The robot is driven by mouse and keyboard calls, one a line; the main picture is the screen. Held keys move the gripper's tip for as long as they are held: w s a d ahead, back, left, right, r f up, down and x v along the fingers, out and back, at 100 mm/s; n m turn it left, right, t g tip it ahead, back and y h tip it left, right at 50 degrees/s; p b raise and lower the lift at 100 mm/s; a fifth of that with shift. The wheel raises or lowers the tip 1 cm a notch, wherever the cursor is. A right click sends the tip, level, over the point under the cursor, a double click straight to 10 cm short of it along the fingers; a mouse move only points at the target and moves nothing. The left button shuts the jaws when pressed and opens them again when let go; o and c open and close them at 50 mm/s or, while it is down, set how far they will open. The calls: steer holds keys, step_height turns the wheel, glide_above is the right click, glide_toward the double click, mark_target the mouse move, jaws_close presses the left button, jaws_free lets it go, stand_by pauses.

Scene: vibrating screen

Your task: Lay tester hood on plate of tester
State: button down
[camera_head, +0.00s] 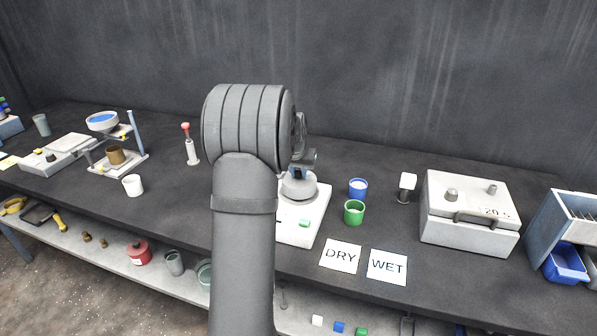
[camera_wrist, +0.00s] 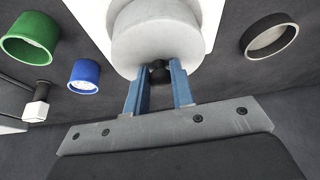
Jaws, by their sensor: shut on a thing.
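The tester (camera_head: 296,232) is a white box with a green button, partly hidden behind my arm. Its round grey plate (camera_head: 318,200) is on top. The tester hood (camera_head: 293,188) is a pale grey round cap above the plate; in the wrist view the hood (camera_wrist: 158,45) shows large, with a dark knob (camera_wrist: 159,70). My gripper (camera_head: 298,172) is over the tester, and its blue fingers in the wrist view (camera_wrist: 159,78) are shut on the knob. The hood looks roughly over the plate. I cannot tell whether they touch.
A blue cup (camera_head: 358,187) and a green cup (camera_head: 354,212) stand right of the tester. DRY (camera_head: 341,256) and WET (camera_head: 388,266) cards lie in front. A grey box (camera_head: 465,222) is farther right. A dark-rimmed dish (camera_wrist: 270,37) shows in the wrist view.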

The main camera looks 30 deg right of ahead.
steer(key=shift+f, duration=0.55)
steer(key=c, duration=1.1)
jaws_free()
steer(key=shift+c, duration=0.2)
steer(key=v, duration=1.7)
steer(key=shift+r, duration=0.2)
steer(key=shift+f, duration=0.1)
steer(key=x, duration=1.7)
steer(key=shift+f, duration=0.2)
steer(key=shift+r, duration=0.2)
